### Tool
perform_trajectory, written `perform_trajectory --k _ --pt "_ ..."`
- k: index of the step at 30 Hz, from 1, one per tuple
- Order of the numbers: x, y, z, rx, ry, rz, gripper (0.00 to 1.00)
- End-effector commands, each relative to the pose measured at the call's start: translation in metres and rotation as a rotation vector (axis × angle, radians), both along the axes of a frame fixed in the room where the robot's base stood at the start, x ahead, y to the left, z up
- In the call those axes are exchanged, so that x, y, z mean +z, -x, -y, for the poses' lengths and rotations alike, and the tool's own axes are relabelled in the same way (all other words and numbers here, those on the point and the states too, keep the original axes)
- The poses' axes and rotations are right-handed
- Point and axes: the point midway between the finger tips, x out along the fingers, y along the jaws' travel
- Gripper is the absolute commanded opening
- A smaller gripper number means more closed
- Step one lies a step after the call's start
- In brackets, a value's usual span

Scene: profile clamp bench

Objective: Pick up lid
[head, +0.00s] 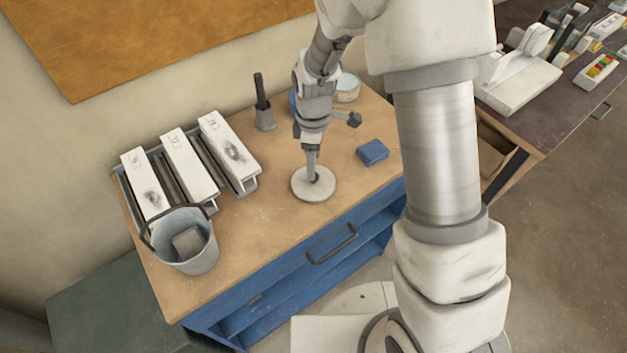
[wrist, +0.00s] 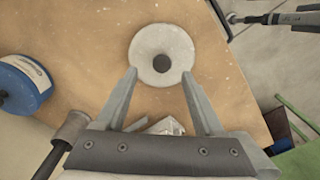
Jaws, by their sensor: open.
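The lid (head: 325,190) is a round pale grey disc lying flat on the wooden bench top, near its front edge. My gripper (head: 313,174) points down over the lid in the head view. In the wrist view my gripper (wrist: 160,73) is open and empty, its two fingertips apart on either side of the lid's near part. The knob lies between their lines, slightly beyond the tips. I cannot tell how high the tips are.
A blue box (head: 373,152) lies right of the lid. A grey bucket (head: 200,262) and several white clamp-like units (head: 190,170) stand to the left. Behind are a dark-handled tool in a holder (head: 265,118) and a pale tin (head: 348,90). Bare bench surrounds the lid.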

Motion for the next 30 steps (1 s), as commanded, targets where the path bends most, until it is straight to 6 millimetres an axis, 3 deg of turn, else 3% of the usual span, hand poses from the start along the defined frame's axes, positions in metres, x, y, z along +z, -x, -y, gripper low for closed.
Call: perform_trajectory --k 9,18,30 --pt "-0.041 0.004 0.0 0.001 0.002 -0.002 0.7" --pt "-0.045 0.003 0.0 0.001 0.0 0.0 0.7" --pt "-0.044 0.003 0.0 0.0 0.0 0.0 0.0"
